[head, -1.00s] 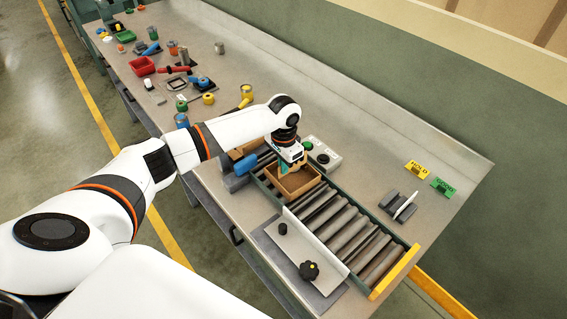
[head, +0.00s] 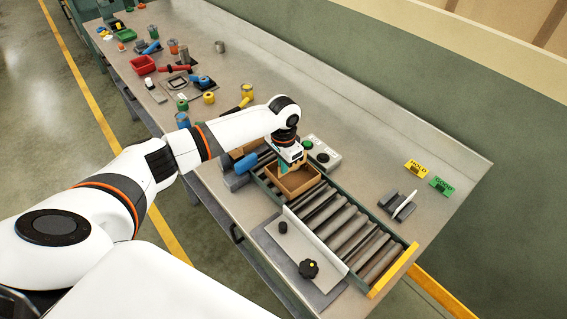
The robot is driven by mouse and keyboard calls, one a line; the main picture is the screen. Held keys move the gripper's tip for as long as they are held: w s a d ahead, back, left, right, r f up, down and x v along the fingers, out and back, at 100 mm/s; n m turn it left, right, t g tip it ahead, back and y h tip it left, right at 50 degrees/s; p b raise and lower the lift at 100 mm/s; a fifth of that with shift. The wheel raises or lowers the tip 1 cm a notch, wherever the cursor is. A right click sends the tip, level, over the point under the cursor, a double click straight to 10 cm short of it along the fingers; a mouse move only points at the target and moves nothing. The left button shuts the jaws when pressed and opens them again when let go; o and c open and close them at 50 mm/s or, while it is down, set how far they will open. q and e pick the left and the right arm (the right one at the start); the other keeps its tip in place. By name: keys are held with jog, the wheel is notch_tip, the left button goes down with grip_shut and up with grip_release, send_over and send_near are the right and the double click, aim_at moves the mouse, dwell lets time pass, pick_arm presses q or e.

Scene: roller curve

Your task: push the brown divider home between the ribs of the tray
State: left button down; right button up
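The brown tray (head: 309,185) sits on the roller conveyor, below my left gripper. My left gripper (head: 286,167) points down at the tray's far left part, with its fingers at or inside the tray. The fingers are small and partly hidden by the wrist, so I cannot tell whether they are open or shut. The brown divider and the ribs cannot be made out from the tray's walls at this size. My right gripper is not in view.
The rollers (head: 345,226) are bare from the tray to the yellow end stop (head: 393,271). A grey control box (head: 322,153) stands behind the tray. Yellow (head: 415,169) and green (head: 441,186) signs stand at right.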

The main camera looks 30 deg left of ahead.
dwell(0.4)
pick_arm(q)
jog(key=shift+p, duration=0.4)
jog(key=shift+f, duration=0.9)
dwell(1.0)
jog(key=c, duration=1.2)
grip_release()
jog(key=shift+o, duration=0.2)
jog(key=shift+r+p, duration=0.95)
jog(key=shift+r, duration=2.6)
